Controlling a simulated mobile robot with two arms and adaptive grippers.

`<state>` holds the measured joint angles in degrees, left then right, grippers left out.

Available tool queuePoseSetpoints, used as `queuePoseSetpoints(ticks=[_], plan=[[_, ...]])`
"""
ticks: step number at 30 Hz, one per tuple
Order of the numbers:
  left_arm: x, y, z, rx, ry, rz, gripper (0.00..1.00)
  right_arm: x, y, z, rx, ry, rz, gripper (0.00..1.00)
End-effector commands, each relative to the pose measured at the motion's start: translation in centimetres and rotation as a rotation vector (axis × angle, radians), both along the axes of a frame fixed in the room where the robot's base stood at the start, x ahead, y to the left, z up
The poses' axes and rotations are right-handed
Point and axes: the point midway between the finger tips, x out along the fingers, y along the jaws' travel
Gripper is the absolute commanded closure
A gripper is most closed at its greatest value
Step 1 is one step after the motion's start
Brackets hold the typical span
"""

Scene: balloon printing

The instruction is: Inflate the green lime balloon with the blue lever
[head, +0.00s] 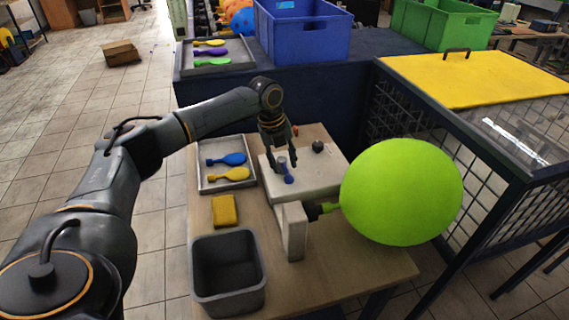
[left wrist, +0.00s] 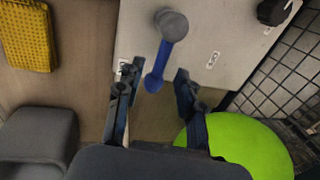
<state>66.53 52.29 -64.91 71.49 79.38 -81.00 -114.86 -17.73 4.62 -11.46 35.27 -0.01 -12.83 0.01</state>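The green lime balloon (head: 402,191) is large, round and inflated, with its neck on the dark nozzle (head: 313,212) at the front of the white machine (head: 322,170). In the left wrist view the balloon (left wrist: 238,143) fills the lower right. The blue lever (head: 287,173) stands on the machine's top; its round grey end and blue shaft (left wrist: 162,62) show in the left wrist view. My left gripper (head: 281,163) is at the lever. Its fingers (left wrist: 156,75) are apart, with the blue shaft's end between them and gaps on both sides. My right gripper is not in view.
A tray (head: 203,185) with a blue and a yellow balloon, a yellow sponge-like block (head: 225,210) and a grey bin (head: 228,308) stand left of the machine. A dark knob (head: 318,146) is on the machine's top. A mesh-sided crate with a yellow lid (head: 475,78) stands at right.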

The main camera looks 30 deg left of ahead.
Motion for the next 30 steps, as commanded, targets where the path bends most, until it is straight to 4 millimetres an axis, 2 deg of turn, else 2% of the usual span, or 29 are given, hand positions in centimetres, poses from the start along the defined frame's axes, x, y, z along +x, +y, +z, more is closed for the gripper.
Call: queuePoseSetpoints(ticks=[6,14,15,20,21,30], plan=[[0.3,-0.3,-1.7,0.000,-0.001,-0.002,0.63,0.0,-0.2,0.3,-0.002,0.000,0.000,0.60],[0.3,-0.3,-1.9,-0.001,-0.001,-0.001,0.63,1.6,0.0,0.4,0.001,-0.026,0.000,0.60],[0.3,-0.3,-1.9,-0.001,-0.001,-0.001,0.65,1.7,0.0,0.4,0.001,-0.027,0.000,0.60],[0.3,-0.3,-1.9,-0.001,-0.001,-0.001,0.97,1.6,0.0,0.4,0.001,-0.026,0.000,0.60],[0.3,-0.3,-1.9,0.000,0.000,-0.001,1.00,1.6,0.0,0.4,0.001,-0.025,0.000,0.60],[0.3,-0.3,-1.8,0.000,0.000,0.002,1.00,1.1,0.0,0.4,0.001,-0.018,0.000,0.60]])
